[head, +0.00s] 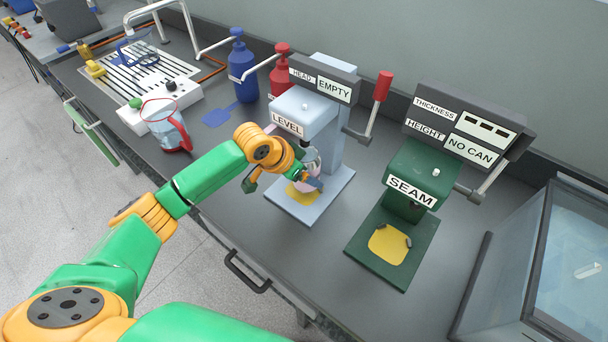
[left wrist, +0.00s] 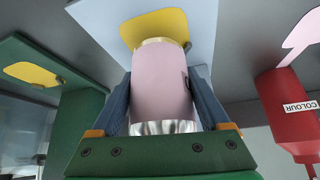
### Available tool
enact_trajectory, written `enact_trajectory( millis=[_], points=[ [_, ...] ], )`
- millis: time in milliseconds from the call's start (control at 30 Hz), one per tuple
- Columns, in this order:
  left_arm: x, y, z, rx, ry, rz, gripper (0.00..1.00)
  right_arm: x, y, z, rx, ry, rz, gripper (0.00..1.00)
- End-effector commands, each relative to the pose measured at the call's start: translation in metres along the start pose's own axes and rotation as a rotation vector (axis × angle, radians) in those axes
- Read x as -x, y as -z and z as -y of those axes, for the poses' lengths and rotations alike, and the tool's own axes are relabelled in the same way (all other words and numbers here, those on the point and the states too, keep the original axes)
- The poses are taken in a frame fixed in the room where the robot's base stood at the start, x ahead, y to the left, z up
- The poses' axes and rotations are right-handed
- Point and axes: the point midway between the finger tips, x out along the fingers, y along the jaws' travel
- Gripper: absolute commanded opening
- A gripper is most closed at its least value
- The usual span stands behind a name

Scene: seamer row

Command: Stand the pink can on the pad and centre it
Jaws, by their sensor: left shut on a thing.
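The pink can (left wrist: 160,85) has silver ends and sits between the two fingers of my left gripper (left wrist: 163,108), which is shut on it. In the head view my left gripper (head: 302,178) holds it low over the light-blue base of the LEVEL machine (head: 318,198). The yellow pad (head: 300,195) on that base is partly hidden by the gripper and can. In the left wrist view the pad (left wrist: 150,24) shows behind the can's far end. I cannot tell whether the can touches it. My right gripper is not in view.
The green SEAM machine (head: 412,185), with its own yellow pad (head: 387,246), stands to the right. A red-handled lever (head: 382,87) is between the machines. A clear jug (head: 167,125), blue bottle (head: 241,70) and red bottle (head: 281,72) stand left. The sign reads EMPTY (head: 333,89).

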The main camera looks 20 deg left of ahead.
Motion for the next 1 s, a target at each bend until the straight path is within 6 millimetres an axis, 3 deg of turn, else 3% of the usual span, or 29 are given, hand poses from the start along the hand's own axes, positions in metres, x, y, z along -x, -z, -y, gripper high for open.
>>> enact_trajectory(
  millis=[100, 433, 467, 500, 800, 1000],
  points=[
    [-0.009, -0.011, 0.0, 0.002, 0.0, 0.008, 0.0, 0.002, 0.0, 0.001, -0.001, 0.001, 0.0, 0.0],
    [-0.013, -0.013, 0.001, 0.003, 0.0, 0.005, 0.0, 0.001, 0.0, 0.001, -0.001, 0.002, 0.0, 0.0],
    [-0.012, -0.013, 0.001, 0.002, 0.001, 0.006, 0.87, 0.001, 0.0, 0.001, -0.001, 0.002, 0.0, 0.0],
    [-0.012, -0.013, 0.001, 0.002, 0.001, 0.006, 0.98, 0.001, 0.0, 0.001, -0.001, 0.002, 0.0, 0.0],
    [-0.008, -0.011, 0.001, 0.002, 0.001, 0.005, 1.0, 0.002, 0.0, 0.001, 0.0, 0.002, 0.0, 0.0],
    [0.03, -0.01, 0.001, 0.0, 0.002, 0.004, 1.0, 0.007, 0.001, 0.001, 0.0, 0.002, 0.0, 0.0]
  ],
)
